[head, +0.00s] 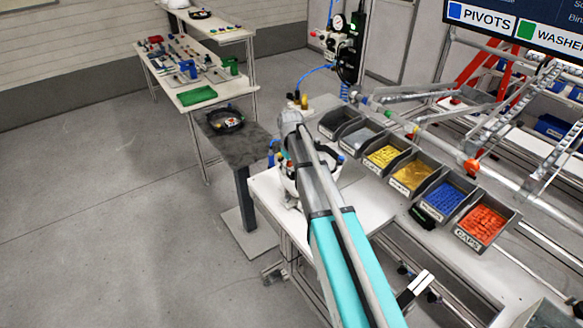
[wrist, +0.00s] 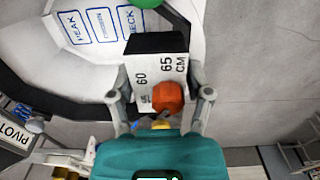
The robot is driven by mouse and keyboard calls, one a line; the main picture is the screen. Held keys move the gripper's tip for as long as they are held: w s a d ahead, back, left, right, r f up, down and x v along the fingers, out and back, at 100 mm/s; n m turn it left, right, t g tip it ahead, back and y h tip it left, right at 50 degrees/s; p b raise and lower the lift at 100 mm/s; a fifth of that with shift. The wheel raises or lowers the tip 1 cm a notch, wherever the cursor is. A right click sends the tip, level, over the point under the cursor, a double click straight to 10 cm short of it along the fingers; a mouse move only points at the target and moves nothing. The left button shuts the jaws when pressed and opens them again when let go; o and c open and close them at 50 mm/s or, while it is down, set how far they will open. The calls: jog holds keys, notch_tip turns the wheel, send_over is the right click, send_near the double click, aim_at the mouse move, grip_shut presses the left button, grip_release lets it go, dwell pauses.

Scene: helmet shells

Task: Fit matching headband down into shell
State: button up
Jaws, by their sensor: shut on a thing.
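My gripper (wrist: 160,96) is shut on the headband's rear piece, a white size scale (wrist: 150,72) marked 60 and 65 CM. An orange knob (wrist: 168,97) sits on this piece between the fingers. A broad black band (wrist: 45,85) curves away at left in the wrist view. Behind it is a pale surface with blue-framed labels (wrist: 103,25), including PEAK and NECK. In the head view my arm hides most of the work spot. A white rounded shell (head: 291,187) shows partly beside it on the bench. I cannot tell how deep the headband sits relative to the shell.
Bins of small parts, including yellow (head: 385,156), blue (head: 446,196) and red (head: 482,222), line the bench right of my arm. A round black tray (head: 225,121) lies on a dark stand at left. The floor at left is clear.

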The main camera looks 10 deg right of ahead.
jog(key=o, duration=1.2)
jog(key=shift+r, duration=0.1)
notch_tip(320, 180, up, 9)
jog(key=p, duration=0.9)
jog(key=shift+f, duration=0.2)
dwell(0.4)
